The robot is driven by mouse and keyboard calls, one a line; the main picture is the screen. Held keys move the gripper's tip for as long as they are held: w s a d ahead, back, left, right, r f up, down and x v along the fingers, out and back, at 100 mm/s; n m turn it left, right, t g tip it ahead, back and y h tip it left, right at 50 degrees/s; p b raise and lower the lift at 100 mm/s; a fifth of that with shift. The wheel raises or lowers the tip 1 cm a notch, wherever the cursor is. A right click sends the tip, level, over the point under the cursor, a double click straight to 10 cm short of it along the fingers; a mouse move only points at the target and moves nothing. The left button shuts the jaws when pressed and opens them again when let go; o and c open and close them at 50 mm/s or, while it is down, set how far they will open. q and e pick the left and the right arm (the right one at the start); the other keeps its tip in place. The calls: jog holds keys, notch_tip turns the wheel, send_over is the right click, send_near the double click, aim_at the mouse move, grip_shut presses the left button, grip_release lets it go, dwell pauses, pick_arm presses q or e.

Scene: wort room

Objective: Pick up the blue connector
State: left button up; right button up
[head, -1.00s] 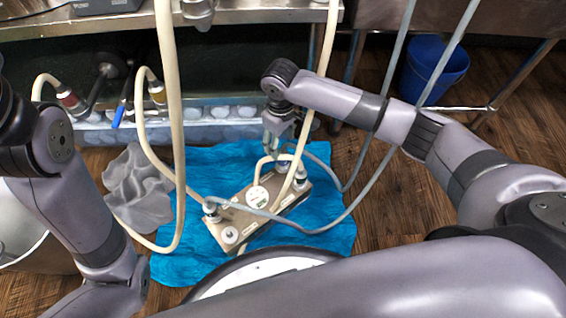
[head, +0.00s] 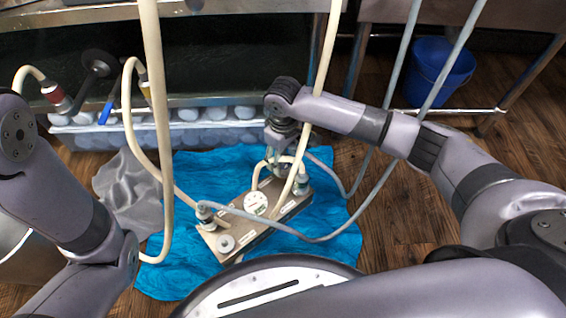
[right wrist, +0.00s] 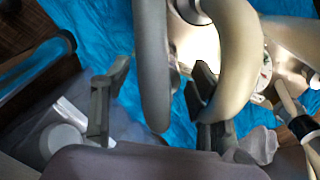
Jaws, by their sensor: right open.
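My right gripper (head: 276,160) points down over the far end of a tan manifold plate (head: 236,244) on the floor. Its fingers (right wrist: 155,95) are apart in the right wrist view. A grey-blue hose (right wrist: 152,65) hangs in front of the gap, and a cream hose (right wrist: 238,60) passes by the right finger. The grey-blue hose (head: 318,238) also runs across the plate in the head view. I cannot clearly make out the blue connector; fittings around the gripper are partly hidden by it and the hoses. My left arm shows at the left, its gripper out of view.
A blue cloth (head: 190,268) lies under the plate. Cream hoses (head: 153,85) hang in front of me. A blue bucket (head: 436,72) stands under the metal table at the back right.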

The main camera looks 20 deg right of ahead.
grip_shut()
dwell(0.6)
